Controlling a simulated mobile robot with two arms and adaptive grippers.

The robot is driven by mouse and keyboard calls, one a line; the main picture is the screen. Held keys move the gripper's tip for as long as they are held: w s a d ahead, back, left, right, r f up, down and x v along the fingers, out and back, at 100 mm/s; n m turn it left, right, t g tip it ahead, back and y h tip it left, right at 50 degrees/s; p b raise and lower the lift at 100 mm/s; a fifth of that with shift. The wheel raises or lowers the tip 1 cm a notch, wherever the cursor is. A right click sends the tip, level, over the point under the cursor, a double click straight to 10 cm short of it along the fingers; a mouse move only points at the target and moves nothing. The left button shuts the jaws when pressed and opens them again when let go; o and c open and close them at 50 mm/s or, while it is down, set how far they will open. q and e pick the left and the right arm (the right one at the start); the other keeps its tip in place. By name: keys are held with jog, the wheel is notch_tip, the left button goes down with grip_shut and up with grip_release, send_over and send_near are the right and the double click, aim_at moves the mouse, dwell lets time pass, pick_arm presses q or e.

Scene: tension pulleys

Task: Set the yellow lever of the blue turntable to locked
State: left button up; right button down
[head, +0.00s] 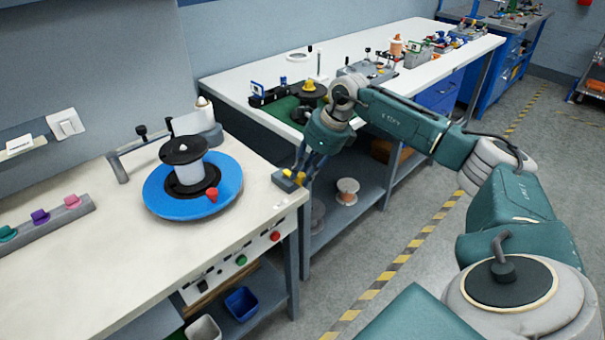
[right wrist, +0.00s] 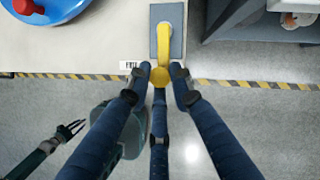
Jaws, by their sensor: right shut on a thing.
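The blue turntable (head: 226,187) lies on the left workbench with a white spool (head: 192,170) on it; its edge also shows in the right wrist view (right wrist: 72,8). The yellow lever (right wrist: 161,42) stands on a small grey-blue base (right wrist: 176,44) at the bench's front right corner. My right gripper (head: 303,176) is shut on the lever's rounded end, with its fingers around it in the right wrist view (right wrist: 160,82). The lever points toward the bench edge, beside a partly hidden label that seems to read FREE (right wrist: 130,65). My left gripper (right wrist: 72,130) is open and empty, off the bench.
A second white bench (head: 430,50) with several fixtures stands behind, with a spool (head: 346,191) on its lower shelf. Buttons (head: 241,260) line the left bench's front. A rack with coloured knobs (head: 45,217) lies at left. The floor in front is free.

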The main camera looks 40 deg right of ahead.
jog(key=shift+w+d+r, duration=0.15)
jog(key=shift+w+r, duration=0.15)
jog(key=shift+r, duration=0.05)
jog(key=c, duration=1.6)
grip_release()
jog(key=shift+o, duration=0.2)
jog(key=shift+f, duration=0.2)
jog(key=v, duration=1.2)
